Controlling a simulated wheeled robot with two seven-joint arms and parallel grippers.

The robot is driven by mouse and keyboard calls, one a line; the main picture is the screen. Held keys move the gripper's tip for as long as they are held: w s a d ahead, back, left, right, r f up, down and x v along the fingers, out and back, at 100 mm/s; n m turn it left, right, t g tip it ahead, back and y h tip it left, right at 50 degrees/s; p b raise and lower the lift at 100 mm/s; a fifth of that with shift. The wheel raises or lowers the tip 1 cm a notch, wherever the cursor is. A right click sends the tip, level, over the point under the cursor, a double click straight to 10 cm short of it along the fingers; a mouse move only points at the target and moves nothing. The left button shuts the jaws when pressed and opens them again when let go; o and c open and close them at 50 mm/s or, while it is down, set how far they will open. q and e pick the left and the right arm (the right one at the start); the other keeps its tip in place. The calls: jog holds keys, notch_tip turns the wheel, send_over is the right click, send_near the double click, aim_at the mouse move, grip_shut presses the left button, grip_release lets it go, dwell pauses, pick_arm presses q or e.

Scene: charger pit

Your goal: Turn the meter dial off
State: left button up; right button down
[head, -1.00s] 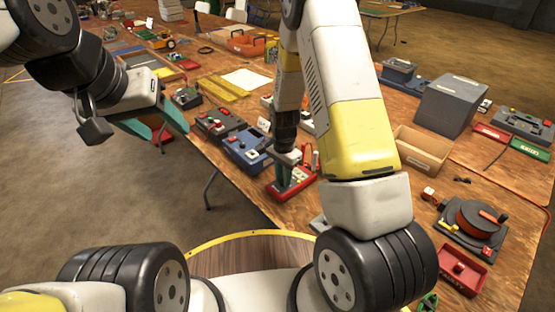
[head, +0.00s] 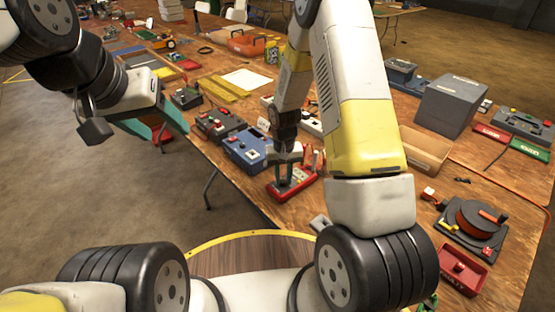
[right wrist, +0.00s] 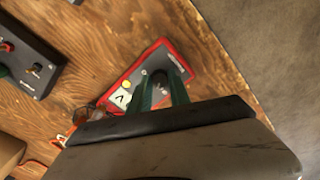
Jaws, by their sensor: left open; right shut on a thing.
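The meter (head: 306,184) is a red-framed device with red leads, near the table's front edge in the head view. In the right wrist view the meter (right wrist: 172,50) shows a yellow spot, a small white display and a dark round dial (right wrist: 160,79). My right gripper (head: 286,178) points down onto the meter. In the right wrist view its two green fingers (right wrist: 161,90) stand on either side of the dial, shut on it. The dial's pointer is too small to read.
A blue device (head: 245,150) stands close left of the meter. An open cardboard box (head: 424,150), a grey box (head: 449,104), a red tray (head: 463,268) and an orange-topped reel (head: 480,218) lie to the right. My right arm hides part of the table.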

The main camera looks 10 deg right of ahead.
aim_at(283, 181)
jog(key=n, duration=0.6)
dwell(0.6)
jog(key=c, duration=1.2)
grip_release()
jog(key=shift+r, duration=3.9)
